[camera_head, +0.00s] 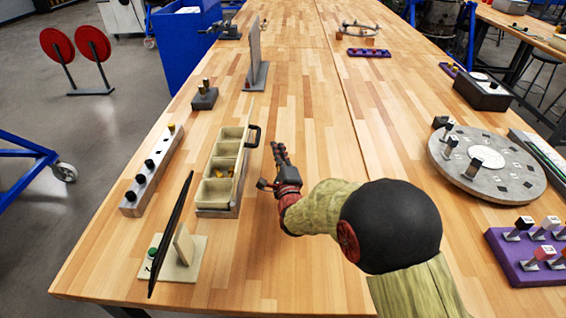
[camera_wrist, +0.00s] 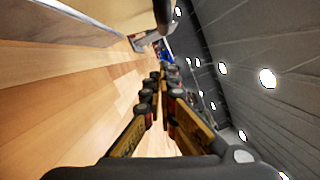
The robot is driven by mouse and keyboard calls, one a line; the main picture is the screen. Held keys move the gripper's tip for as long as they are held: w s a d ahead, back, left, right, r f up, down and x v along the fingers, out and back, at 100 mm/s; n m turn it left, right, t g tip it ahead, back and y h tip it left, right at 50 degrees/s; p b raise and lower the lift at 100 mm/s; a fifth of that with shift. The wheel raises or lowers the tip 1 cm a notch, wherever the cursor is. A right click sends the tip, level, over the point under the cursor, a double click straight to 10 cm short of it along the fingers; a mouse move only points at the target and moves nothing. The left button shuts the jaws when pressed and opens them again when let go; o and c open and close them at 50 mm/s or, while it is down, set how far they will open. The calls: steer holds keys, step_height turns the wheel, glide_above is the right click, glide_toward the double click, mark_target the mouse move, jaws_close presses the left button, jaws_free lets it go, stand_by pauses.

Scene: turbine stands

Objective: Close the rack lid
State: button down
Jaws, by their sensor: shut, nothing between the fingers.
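A pale rack (camera_head: 217,190) with several open compartments in a row stands on the left part of the table. Small yellow pieces lie in one compartment. A black handle (camera_head: 256,130) sticks out at its far right corner. I cannot tell which part is the lid; the compartments are uncovered. My gripper (camera_head: 279,148) is just right of the rack, apart from it, with its fingers pointing away along the table. In the wrist view my gripper (camera_wrist: 167,75) is shut and empty, and a grey side wall (camera_wrist: 75,18) shows at the upper left.
A white strip with black knobs (camera_head: 152,175) lies left of the rack. A thin dark tilted panel (camera_head: 172,228) stands in front of it on a pale base. An upright grey panel (camera_head: 254,55) stands behind. A round grey disc (camera_head: 510,175) is at right. The table's middle is clear.

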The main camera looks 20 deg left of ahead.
mark_target(259, 134)
steer(key=shift+s+a+r, duration=0.25)
steer(key=shift+a+r, duration=0.05)
steer(key=shift+a, duration=0.35)
steer(key=shift+s+a+r, duration=0.25)
steer(key=shift+a+r, duration=0.05)
steer(key=shift+a, duration=0.3)
steer(key=shift+a+r, duration=0.1)
steer(key=shift+r, duration=0.05)
steer(key=shift+a+r+n, duration=0.15)
steer(key=shift+n, duration=0.25)
steer(key=shift+a+r, duration=0.15)
steer(key=shift+r, duration=0.05)
steer(key=shift+s+a+r+n+g, duration=0.25)
steer(key=shift+a+r+n+g, duration=0.25)
steer(key=shift+a+r+n, duration=0.5)
steer(key=s+a+n+g+h+p, duration=0.1)
steer(key=s+a+n+h+p, duration=0.1)
steer(key=a+n+p, duration=0.7)
steer(key=shift+s+a+r+n, duration=0.15)
steer(key=shift+s+a+n, duration=0.4)
steer(key=shift+a, duration=1)
